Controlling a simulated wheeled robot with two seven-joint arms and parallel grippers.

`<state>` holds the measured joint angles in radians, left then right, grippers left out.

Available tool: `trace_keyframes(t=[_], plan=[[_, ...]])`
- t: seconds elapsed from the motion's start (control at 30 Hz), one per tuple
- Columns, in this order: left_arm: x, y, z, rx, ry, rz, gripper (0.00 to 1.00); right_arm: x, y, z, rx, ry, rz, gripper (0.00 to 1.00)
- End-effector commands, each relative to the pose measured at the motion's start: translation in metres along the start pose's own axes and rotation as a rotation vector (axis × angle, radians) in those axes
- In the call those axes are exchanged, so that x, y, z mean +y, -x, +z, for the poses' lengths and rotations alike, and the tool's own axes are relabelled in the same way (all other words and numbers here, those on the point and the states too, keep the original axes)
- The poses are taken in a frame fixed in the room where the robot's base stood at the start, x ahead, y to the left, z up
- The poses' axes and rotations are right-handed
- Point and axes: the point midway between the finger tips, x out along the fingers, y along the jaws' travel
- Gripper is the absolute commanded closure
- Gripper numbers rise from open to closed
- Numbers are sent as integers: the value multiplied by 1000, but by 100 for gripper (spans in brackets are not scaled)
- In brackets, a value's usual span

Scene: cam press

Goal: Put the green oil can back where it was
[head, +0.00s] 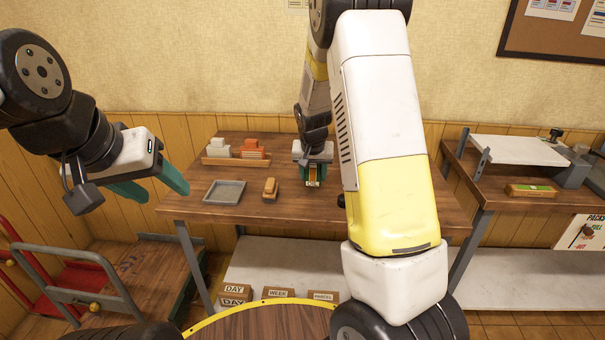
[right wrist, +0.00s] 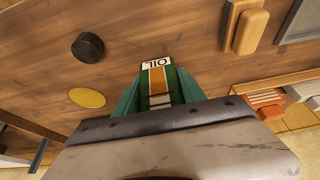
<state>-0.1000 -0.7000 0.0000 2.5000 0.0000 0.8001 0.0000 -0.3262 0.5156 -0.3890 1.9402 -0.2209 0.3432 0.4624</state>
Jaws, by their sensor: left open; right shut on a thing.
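The green oil can (right wrist: 157,84), with an orange stripe and a white "OIL" label, is between the teal fingers of my right gripper (right wrist: 153,92) in the right wrist view. In the head view my right gripper (head: 313,178) is over the middle of the wooden table, and a small part of the can (head: 312,184) shows below it. I cannot tell whether the can touches the table. A flat yellow disc (right wrist: 87,98) and a black round thing (right wrist: 88,47) are on the table beside the can. My left gripper (head: 152,186) is open and empty, left of the table.
The table (head: 235,222) bears a grey tray (head: 225,192), a wooden block (head: 270,188) and a rack (head: 236,161) with white and orange stacks. A second bench (head: 485,195) stands at the right, and a cart (head: 140,275) stands at the lower left. My right arm hides the table's right part.

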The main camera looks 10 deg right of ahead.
Motion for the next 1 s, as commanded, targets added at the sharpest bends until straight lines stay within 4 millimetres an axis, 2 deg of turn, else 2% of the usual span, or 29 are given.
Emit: trace_keyframes(t=[0.07,0.27,0.63,0.67,0.7,0.77,1.0], plan=[[0,0,0,0,0,0,43,0,-6,-4,-2,-1,1,100],[0,0,0,0,0,0,43,0,-33,9,-2,-1,0,100],[0,0,0,0,0,0,43,-1,-38,11,-1,-1,0,100],[0,0,0,0,0,0,43,0,-38,11,-2,-1,0,51],[0,0,0,0,0,0,43,0,-38,11,-1,-1,0,43],[0,0,0,0,0,0,43,0,-38,11,-1,-1,0,31],[0,0,0,0,0,0,43,0,-38,11,-1,-1,0,31]])
